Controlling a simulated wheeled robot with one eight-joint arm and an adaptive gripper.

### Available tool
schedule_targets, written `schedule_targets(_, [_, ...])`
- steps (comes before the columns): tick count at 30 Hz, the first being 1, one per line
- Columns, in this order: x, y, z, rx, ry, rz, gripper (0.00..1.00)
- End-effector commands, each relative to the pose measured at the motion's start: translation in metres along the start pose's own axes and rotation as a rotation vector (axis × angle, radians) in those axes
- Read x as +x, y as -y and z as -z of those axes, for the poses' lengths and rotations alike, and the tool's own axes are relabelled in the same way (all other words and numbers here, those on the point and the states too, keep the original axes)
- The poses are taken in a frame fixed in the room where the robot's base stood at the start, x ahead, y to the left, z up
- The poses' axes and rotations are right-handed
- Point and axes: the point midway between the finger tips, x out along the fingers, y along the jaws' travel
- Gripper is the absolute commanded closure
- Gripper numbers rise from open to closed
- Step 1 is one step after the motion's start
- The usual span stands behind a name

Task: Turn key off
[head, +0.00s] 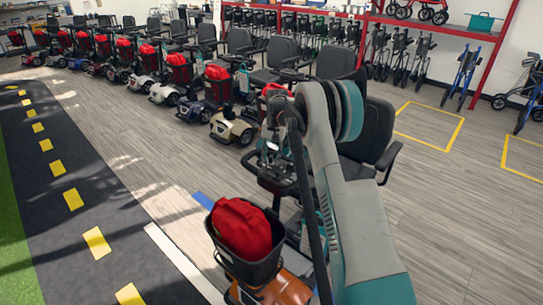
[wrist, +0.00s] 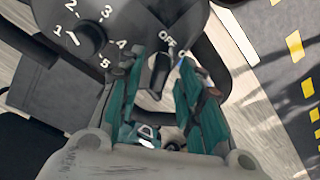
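The black key switch (wrist: 158,72) is on the scooter's dark control panel (wrist: 135,25) in the wrist view, just below an "OFF" label. A second label to its right is partly hidden by a fingertip. The key stands roughly upright in the picture; its exact setting is hard to tell. My gripper (wrist: 161,70) has its two teal fingers on either side of the key, with visible gaps between. In the head view my gripper (head: 271,150) is over the handlebar of the orange scooter (head: 275,288), and the key is too small to make out there.
A numbered dial (wrist: 91,39) is left of the key. A black basket (head: 250,272) with a red bag (head: 241,228) is on the scooter's front. Rows of scooters (head: 232,125) stand behind. A dark lane (head: 75,165) with yellow dashes runs clear at left.

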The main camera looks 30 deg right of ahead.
Motion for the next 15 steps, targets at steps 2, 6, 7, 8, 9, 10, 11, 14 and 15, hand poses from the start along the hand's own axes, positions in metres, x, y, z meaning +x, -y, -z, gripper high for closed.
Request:
schedule_targets(2, [0.000,0.000,0.000,0.000,0.000,0.000,0.67])
schedule_targets(6, [-0.002,0.000,0.000,0.001,0.001,0.000,0.67])
schedule_targets(7, [-0.004,0.000,0.000,0.001,0.001,-0.001,0.67])
schedule_targets(8, [-0.007,0.000,0.000,0.001,0.001,-0.001,0.67])
schedule_targets(9, [-0.012,0.000,0.000,0.001,0.001,-0.001,0.67])
schedule_targets(10, [-0.016,0.000,0.000,0.001,0.001,-0.001,0.67])
schedule_targets(11, [-0.020,0.000,0.000,0.001,0.001,-0.001,0.67])
schedule_targets(14, [-0.040,0.000,0.000,0.001,0.001,-0.001,0.67])
schedule_targets(15, [-0.048,0.000,0.000,0.001,0.001,-0.001,0.67])
